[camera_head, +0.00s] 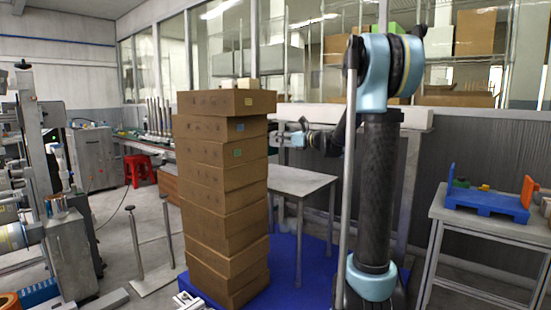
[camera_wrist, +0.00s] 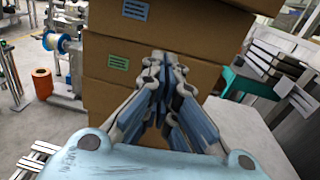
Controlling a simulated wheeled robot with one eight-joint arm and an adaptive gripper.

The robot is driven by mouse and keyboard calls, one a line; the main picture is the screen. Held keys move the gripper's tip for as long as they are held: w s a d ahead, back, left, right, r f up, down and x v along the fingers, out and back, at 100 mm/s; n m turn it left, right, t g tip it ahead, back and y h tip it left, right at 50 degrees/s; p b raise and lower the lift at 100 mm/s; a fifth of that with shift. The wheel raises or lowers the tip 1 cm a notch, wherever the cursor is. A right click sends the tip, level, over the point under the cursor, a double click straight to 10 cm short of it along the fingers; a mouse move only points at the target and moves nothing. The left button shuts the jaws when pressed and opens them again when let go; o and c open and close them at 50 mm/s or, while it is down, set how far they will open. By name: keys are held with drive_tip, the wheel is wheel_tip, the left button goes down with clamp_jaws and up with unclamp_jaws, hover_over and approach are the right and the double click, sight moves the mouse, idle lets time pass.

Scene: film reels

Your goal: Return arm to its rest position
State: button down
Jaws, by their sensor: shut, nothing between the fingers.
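My gripper (camera_wrist: 165,62) is shut and empty in the wrist view, its fingertips together in front of the stacked boxes. Whether it touches the boxes cannot be told. In the head view my arm rises at the right of centre, bends at a high joint and reaches back down to the left. Its wrist end (camera_head: 308,138) is beside the upper part of the box stack (camera_head: 222,190); the gripper there is small and partly hidden. The stack is tall, brown and slightly uneven, and fills the middle of the wrist view (camera_wrist: 108,68).
A grey table (camera_head: 300,180) stands behind the stack. At the right, a side table (camera_head: 490,228) bears a blue pallet (camera_head: 487,202). Machinery (camera_head: 40,150) lines the left, with a red stool (camera_head: 138,168) farther back. Open floor (camera_head: 140,235) lies left of the stack.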

drive_tip(key=s+d+f+n+g+h, duration=0.25)
drive_tip(key=s+f+n, duration=0.45)
drive_tip(key=s, duration=0.5)
drive_tip(key=s+d+f+n+g+h, duration=0.2)
drive_tip(key=s+f+n+h, duration=0.35)
drive_tip(key=s, duration=0.75)
drive_tip(key=s+d+f+n+g+h, duration=0.1)
drive_tip(key=s+d+f+n+h, duration=0.2)
drive_tip(key=s+d+f+n, duration=0.3)
drive_tip(key=s+d+f+n+g+h, duration=0.2)
drive_tip(key=s+d+f+n+h, duration=0.2)
drive_tip(key=s+d+f, duration=0.6)
drive_tip(key=s+f+n, duration=0.2)
drive_tip(key=s+f, duration=0.2)
drive_tip(key=s, duration=0.1)
drive_tip(key=shift+s+f, duration=0.3)
drive_tip(key=shift+s, duration=0.1)
drive_tip(key=shift+w+f, duration=0.2)
drive_tip(key=shift+w, duration=0.25)
